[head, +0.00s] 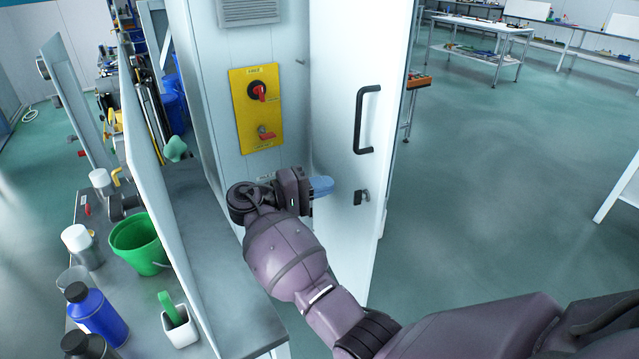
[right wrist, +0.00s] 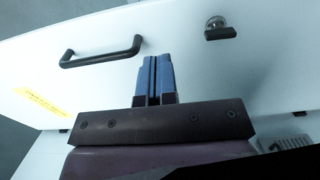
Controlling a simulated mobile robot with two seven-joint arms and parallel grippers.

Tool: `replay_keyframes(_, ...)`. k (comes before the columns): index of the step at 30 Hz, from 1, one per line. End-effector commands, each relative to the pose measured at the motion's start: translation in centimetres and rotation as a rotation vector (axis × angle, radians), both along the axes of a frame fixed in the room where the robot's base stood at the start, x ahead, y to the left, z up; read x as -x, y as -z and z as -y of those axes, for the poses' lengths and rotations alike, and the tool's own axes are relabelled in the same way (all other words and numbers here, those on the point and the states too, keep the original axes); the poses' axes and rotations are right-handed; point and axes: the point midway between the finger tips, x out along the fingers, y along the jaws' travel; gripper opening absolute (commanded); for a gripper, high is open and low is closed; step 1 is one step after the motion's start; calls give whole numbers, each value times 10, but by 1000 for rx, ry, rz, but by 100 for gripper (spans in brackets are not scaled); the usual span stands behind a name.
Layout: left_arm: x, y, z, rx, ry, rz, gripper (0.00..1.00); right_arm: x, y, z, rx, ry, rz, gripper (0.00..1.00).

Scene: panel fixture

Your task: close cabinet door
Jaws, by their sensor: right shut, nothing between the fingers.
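The white cabinet door (head: 338,85) stands ajar, to the right of the cabinet's panel, in the head view. It bears a black bar handle (head: 367,120) and a small latch (head: 362,197) below it. My right gripper (head: 321,187) is shut and empty, its blue fingertips close to the door's face, left of the latch. I cannot tell if they touch. In the right wrist view the shut blue fingers (right wrist: 154,75) point at the door (right wrist: 180,50), between the handle (right wrist: 100,53) and the latch (right wrist: 220,28). My left gripper is not in view.
A yellow switch plate (head: 257,108) with red knobs is on the cabinet panel. On the left, a bench holds a green bucket (head: 139,243), a blue bottle (head: 97,316) and a white cup (head: 180,328). Open floor (head: 490,180) lies right of the door.

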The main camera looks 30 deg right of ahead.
Motion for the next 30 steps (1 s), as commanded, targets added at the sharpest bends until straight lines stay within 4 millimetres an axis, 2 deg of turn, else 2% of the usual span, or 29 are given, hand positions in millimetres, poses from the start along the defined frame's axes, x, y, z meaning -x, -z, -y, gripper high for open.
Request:
replay_keyframes(9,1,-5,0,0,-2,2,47,6,-2,58,1,1,2,0)
replay_keyframes(16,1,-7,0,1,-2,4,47,8,-1,90,0,-1,1,0)
replay_keyframes(22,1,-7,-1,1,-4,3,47,9,0,103,-1,-3,0,0)
replay_keyframes(30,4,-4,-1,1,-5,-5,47,9,0,105,-1,-3,0,0)
